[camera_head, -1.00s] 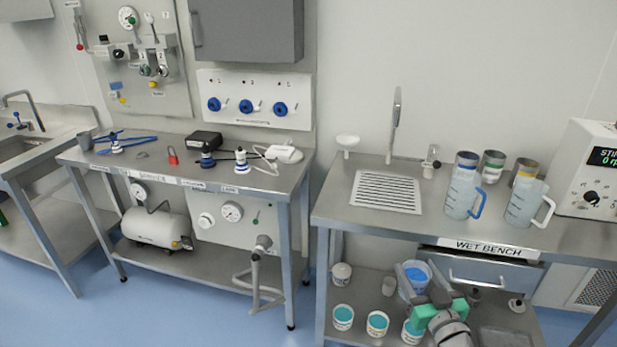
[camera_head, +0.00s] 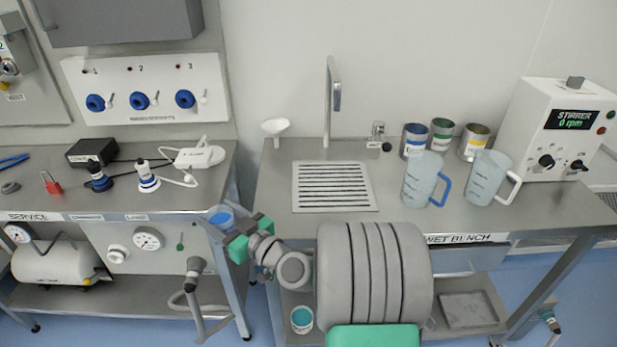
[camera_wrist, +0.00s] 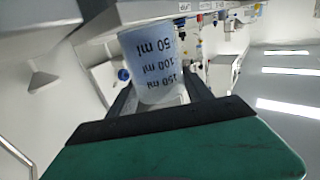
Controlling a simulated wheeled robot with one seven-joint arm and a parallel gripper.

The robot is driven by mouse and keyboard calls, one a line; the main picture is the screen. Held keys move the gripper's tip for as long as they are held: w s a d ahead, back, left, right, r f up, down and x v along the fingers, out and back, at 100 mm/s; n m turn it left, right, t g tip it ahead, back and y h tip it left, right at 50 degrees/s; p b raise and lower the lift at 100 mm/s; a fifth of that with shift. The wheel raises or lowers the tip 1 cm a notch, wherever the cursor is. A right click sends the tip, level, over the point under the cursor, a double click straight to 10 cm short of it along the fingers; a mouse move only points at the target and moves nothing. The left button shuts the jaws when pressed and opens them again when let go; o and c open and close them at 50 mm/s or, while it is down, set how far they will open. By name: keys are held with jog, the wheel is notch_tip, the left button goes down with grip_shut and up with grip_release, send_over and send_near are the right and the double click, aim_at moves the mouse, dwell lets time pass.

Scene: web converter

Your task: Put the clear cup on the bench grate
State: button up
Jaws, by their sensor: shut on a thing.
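The clear cup (camera_wrist: 155,65) is translucent with dark ml markings, and in the wrist view it sits between my gripper's fingers. In the head view, the cup (camera_head: 222,217) looks blue inside and seems roughly upright. My gripper (camera_head: 222,222) is shut on it, in front of the gap between the two benches, left of and lower in the picture than the grate. The bench grate (camera_head: 333,187) is a slotted metal plate on the wet bench top, with nothing on it. My arm hides part of the bench front and lower shelf.
A tall tap (camera_head: 333,100) and a white funnel (camera_head: 275,128) stand behind the grate. Two measuring jugs (camera_head: 422,180) (camera_head: 487,178), several cans (camera_head: 440,135) and the stirrer unit (camera_head: 560,135) are to its right. A teal-filled cup (camera_head: 302,319) is on the lower shelf.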

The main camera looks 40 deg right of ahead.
jog(key=s+d+r+m+h+b, duration=0.1)
jog(key=s+d+r+h+b, duration=0.2)
jog(key=d, duration=0.6)
jog(key=d+r+m+h+b, duration=0.1)
jog(key=d+r+b, duration=0.25)
jog(key=d, duration=0.55)
jog(key=s+d+r+m+h+b, duration=0.3)
jog(key=s+d+r+h+b, duration=0.3)
jog(key=s+d, duration=0.6)
jog(key=shift+y, duration=0.6)
jog(key=w+d+f, duration=0.1)
jog(key=w+f, duration=0.2)
jog(key=w, duration=0.1)
jog(key=w+d+f+p, duration=0.1)
jog(key=w+f, duration=0.3)
jog(key=w+d+f+p, duration=0.1)
jog(key=w+f, duration=0.3)
jog(key=w, duration=0.1)
jog(key=shift+d, duration=0.1)
jog(key=shift+f+b, duration=0.4)
jog(key=shift+b, duration=0.1)
jog(key=shift+f, duration=0.2)
